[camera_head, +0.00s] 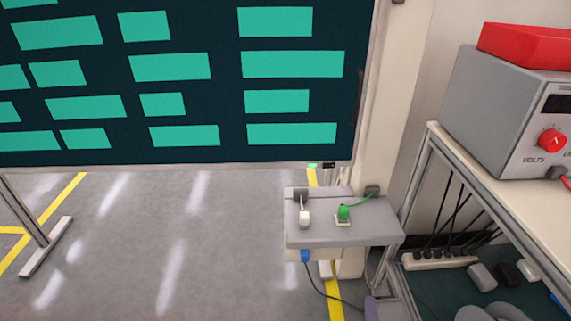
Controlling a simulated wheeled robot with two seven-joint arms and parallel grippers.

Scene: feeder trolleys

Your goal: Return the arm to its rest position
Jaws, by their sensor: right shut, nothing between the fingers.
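I can make out neither of my grippers in the head view, and no arm of mine shows clearly. What the arms' pose is cannot be told from this picture.
A small grey shelf (360,231) bears a white-tipped lever (304,215) and a green plug (343,212). A dark board with teal panels (180,66) stands left. A bench at right holds a grey power supply (505,115) and red tray (530,45). The floor at left (130,240) is clear.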

